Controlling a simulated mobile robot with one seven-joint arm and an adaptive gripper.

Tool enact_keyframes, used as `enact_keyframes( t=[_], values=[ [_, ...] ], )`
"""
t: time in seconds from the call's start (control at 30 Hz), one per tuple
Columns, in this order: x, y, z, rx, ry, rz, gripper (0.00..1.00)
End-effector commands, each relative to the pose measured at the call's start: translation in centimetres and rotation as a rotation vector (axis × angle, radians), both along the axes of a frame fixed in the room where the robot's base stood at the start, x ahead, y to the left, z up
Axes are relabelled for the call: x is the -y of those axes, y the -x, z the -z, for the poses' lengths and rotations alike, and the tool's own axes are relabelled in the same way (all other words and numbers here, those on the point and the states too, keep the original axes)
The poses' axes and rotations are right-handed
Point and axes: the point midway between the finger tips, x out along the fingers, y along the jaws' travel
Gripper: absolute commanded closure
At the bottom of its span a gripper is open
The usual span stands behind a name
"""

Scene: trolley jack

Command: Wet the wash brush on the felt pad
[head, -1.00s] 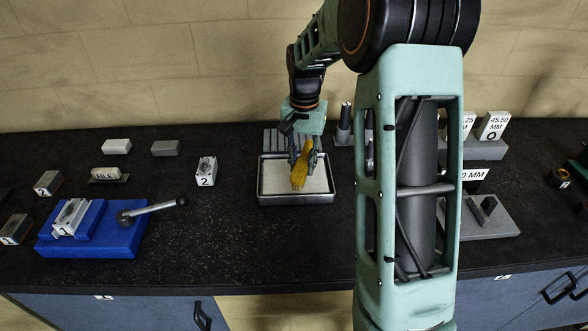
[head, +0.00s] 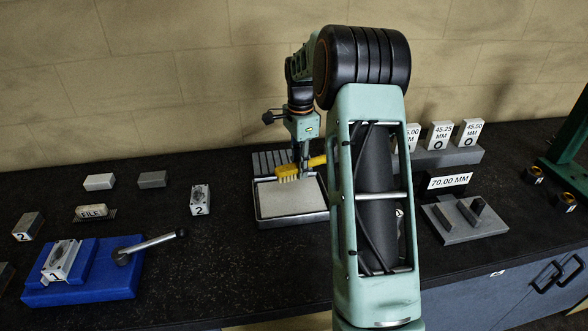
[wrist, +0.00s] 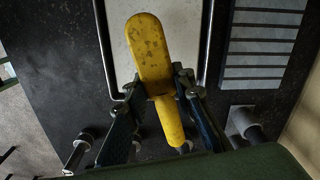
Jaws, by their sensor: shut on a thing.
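The yellow wash brush (head: 287,172) is held by my gripper (head: 304,165) over the back edge of the pad. Its bristle head points left, bristles down, and its handle points right. In the wrist view the brush (wrist: 150,50) lies between the two fingers of my gripper (wrist: 158,94), which are shut on it. The pale felt pad (head: 288,200) lies in a metal-rimmed tray (head: 292,222); the pad also shows in the wrist view (wrist: 180,25). I cannot tell whether the bristles touch the pad.
A grey slotted block (head: 270,160) stands behind the tray. To the left are a block marked 2 (head: 201,200) and a blue fixture (head: 115,275) with a lever. To the right are a grey block (head: 465,222) and gauge blocks (head: 439,135).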

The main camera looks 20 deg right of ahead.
Motion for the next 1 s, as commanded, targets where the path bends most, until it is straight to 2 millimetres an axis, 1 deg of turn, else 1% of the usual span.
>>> enact_keyframes(
  t=[0.17,0.27,0.63,0.8,1.0],
  values=[
    [0.1,0.0,0.8,0.000,0.000,0.006,0.97],
    [0.1,0.0,1.6,-0.001,0.000,0.005,0.97],
    [0.0,0.0,5.4,0.000,0.000,0.003,0.97],
    [0.1,0.0,6.0,0.000,0.000,0.003,0.97],
    [0.1,0.0,5.9,0.000,0.001,0.003,0.97]
  ],
)
